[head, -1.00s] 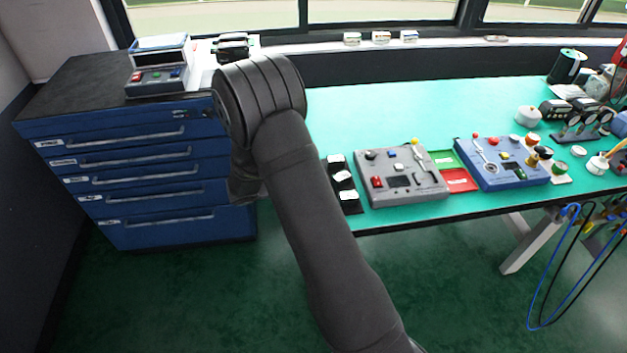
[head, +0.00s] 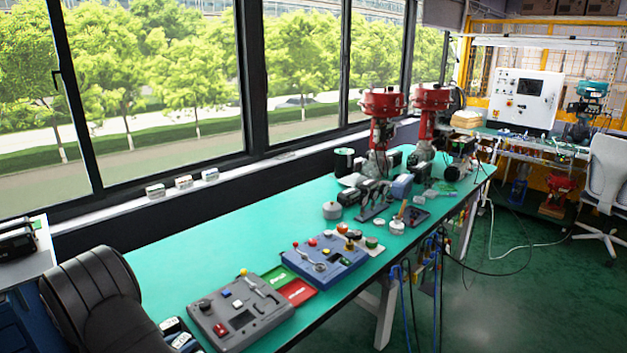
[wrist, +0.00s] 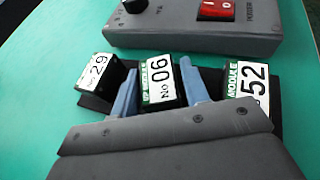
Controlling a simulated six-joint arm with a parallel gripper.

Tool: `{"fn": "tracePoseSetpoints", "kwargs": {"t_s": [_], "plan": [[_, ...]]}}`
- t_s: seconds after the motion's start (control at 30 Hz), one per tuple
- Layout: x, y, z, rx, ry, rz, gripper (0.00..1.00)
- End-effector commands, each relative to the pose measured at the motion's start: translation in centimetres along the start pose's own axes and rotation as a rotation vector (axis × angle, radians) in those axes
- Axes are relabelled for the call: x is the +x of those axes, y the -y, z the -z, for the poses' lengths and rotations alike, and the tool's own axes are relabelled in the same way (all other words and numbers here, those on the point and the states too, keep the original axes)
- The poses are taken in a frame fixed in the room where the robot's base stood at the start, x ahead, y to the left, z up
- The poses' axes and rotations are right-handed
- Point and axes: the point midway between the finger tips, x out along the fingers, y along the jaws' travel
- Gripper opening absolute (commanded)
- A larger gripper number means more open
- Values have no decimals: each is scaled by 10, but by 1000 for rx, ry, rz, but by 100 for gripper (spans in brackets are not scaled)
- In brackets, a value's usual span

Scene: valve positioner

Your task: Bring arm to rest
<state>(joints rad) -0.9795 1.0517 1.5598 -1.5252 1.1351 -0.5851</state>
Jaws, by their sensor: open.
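In the wrist view my gripper (wrist: 158,73) shows two blue fingers, set apart. A black module labelled 06 (wrist: 160,82) sits between them; I cannot tell whether either finger touches it. A module labelled 29 (wrist: 97,80) is left of the fingers and a module labelled 52 (wrist: 247,84) is to the right. All three sit in a row in a dark holder. In the head view only a dark part of my arm (head: 95,300) shows at the lower left, and my gripper is out of sight.
A grey control box (head: 240,310) stands beside the modules; it also shows in the wrist view (wrist: 195,30). Red and green trays (head: 297,291) and a blue box (head: 326,258) follow along the teal bench (head: 190,258). Red valve actuators (head: 382,104) stand farther back.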

Motion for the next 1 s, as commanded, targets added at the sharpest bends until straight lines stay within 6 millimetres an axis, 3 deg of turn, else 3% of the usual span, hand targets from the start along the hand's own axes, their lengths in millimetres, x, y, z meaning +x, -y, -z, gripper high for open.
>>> {"fn": "tracePoseSetpoints", "kwargs": {"t_s": [0.1,0.4,0.77,1.0], "plan": [[-10,-3,-19,7,3,-6,42],[-16,-2,-34,4,3,-5,42],[-16,-2,-33,3,3,-4,42],[-8,-2,-12,1,2,-3,42]]}}
